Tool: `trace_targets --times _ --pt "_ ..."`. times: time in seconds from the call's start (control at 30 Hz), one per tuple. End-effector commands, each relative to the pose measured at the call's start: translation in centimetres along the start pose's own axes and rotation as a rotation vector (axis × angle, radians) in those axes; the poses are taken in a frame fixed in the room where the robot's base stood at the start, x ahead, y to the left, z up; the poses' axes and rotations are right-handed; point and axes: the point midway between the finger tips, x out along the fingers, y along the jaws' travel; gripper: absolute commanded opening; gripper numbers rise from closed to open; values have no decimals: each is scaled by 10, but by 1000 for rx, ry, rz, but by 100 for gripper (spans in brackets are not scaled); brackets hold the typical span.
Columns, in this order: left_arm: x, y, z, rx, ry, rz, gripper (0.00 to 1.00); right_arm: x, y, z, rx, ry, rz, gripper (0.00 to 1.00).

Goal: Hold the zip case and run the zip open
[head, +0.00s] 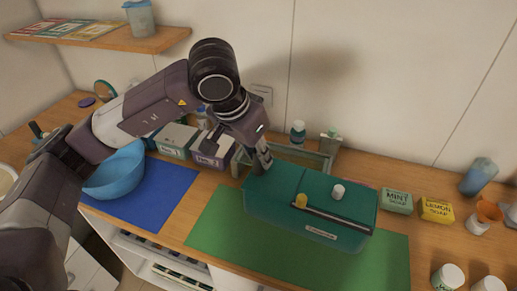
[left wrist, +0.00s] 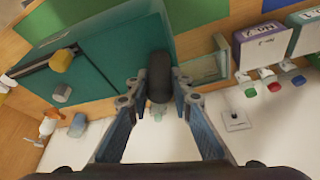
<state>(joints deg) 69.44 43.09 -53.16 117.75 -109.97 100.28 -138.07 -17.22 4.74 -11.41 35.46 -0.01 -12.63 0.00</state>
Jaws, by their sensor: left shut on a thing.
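The teal zip case (head: 275,192) lies on the green mat (head: 215,222). A dark zip strip (head: 340,219) runs along its top towards the right end, with a yellow block (head: 301,201) at the strip's left end. A small white cylinder (head: 338,192) stands behind the strip. My left gripper (head: 264,160) is at the case's back left corner. In the left wrist view, its fingers (left wrist: 158,90) close around a dark rounded grip (left wrist: 158,75) at the teal case's (left wrist: 118,55) edge. How the grip joins the case is hidden. My right gripper is out of view.
A greenish frame (head: 325,160) stands right behind the case. Mint (head: 397,201) and lemon (head: 437,211) soap boxes sit to its right, with cups beyond. A blue bowl (head: 115,175) and boxes (head: 176,138) are at left. The green mat's front is clear.

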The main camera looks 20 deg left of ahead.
Motion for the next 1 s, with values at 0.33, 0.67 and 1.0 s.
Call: trace_targets --times 0.33,0.67,1.0 --pt "34 0 14 0 2 3 0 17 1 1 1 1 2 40" --pt "64 0 26 0 3 3 0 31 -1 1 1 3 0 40" --pt "94 0 39 -1 2 5 0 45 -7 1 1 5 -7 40"
